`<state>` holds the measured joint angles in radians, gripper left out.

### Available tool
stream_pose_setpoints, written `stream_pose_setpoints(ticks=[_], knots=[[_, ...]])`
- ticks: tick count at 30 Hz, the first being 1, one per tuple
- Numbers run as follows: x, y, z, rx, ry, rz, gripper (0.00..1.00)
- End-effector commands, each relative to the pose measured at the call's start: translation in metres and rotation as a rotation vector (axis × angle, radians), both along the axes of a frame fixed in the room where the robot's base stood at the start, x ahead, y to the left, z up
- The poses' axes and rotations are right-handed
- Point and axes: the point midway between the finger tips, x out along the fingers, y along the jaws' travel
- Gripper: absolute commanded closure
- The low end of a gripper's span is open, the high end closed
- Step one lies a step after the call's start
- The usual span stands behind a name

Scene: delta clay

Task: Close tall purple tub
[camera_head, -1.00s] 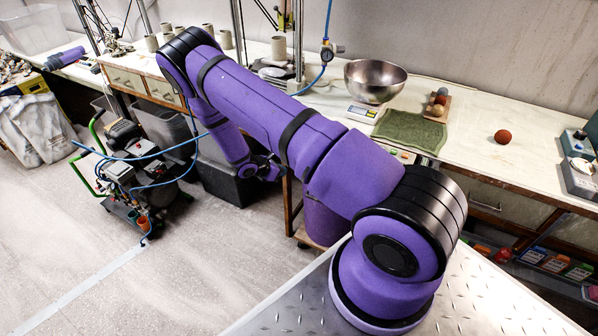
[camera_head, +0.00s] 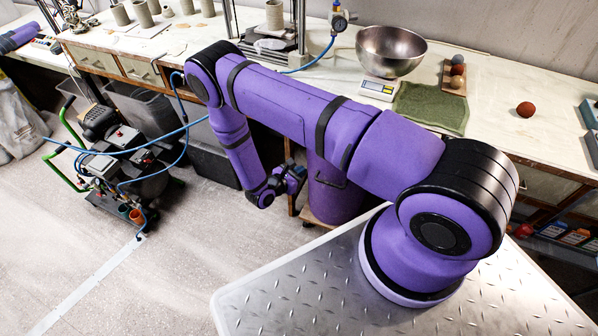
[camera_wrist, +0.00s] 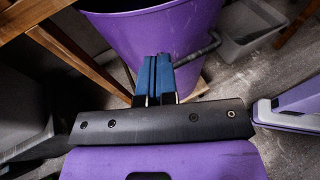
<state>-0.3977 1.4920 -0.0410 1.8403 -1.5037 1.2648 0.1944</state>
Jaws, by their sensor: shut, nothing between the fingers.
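The tall purple tub (camera_head: 335,192) stands on a low wooden base in front of the bench, partly behind my arm in the head view. Its top is hidden there, so I cannot tell how its lid sits. In the wrist view the tub (camera_wrist: 185,30) fills the top middle, with a dark bar-shaped handle (camera_wrist: 203,48) on its side. My gripper (camera_wrist: 154,62) has its two blue fingers together and empty, in front of the tub's wall and left of the handle. I cannot tell whether they touch. In the head view my gripper (camera_head: 298,172) is just left of the tub.
A wooden bench leg (camera_wrist: 80,55) stands close left of my gripper. A grey bin (camera_wrist: 250,30) is on the floor beyond the tub. A compressor cart (camera_head: 118,165) with blue hoses stands left. The bench top holds a steel bowl (camera_head: 390,50) and green cloth (camera_head: 430,107). Floor ahead-left is clear.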

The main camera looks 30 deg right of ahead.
Motion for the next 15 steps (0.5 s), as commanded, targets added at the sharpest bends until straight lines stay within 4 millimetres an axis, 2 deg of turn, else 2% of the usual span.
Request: stream_pose_setpoints(ticks=[3,10,15], knots=[[0.006,-0.023,-0.006,0.0,0.001,-0.004,1.0],[0.016,-0.062,-0.016,0.001,0.001,-0.004,1.0],[0.023,-0.083,-0.013,0.001,0.001,-0.003,1.0]])
